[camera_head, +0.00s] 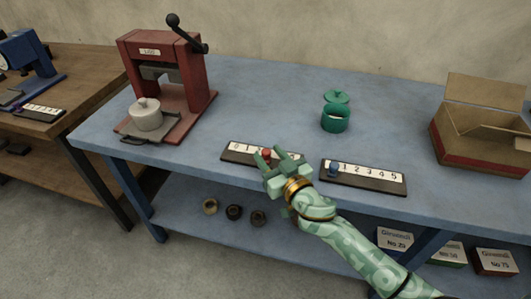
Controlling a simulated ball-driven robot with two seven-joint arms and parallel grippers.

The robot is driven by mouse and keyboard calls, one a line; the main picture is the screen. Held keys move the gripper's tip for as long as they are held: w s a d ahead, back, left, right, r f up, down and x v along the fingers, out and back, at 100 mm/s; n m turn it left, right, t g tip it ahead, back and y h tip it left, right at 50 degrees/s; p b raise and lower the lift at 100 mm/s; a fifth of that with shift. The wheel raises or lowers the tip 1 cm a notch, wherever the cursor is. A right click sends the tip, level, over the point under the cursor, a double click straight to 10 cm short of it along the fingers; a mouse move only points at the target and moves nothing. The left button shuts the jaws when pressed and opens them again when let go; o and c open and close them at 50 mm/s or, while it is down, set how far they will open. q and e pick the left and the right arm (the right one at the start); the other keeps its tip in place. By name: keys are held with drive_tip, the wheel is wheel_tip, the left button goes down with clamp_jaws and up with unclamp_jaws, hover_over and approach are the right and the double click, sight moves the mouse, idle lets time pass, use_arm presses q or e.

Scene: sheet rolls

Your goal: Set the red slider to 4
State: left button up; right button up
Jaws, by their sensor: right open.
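The red slider (266,153) stands on the left number strip (232,157), partly hidden by my right gripper. The strip's 0 and 1 show at its left end; the gripper covers the higher numbers, so I cannot tell the slider's exact number. My right gripper (276,157) is open, reaching in from the lower right, with its fingers around or just above the red slider. I cannot tell whether they touch it. My left gripper is not in view.
A second strip (365,184) with a blue slider (334,169) lies close to the right. The blue table (255,100) between is clear.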

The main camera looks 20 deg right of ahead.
drive_tip(key=shift+w+a, duration=0.25)
drive_tip(key=shift+w, duration=0.85)
drive_tip(key=shift+c, duration=0.3)
clamp_jaws()
drive_tip(key=shift+s+d+p, duration=0.15)
drive_tip(key=shift+s+d, duration=0.35)
drive_tip(key=shift+d, duration=0.2)
drive_tip(key=shift+s+d+p, duration=0.15)
drive_tip(key=shift+s+d, duration=0.3)
drive_tip(key=shift+d, duration=0.2)
drive_tip(key=shift+o, duration=0.3)
unclamp_jaws()
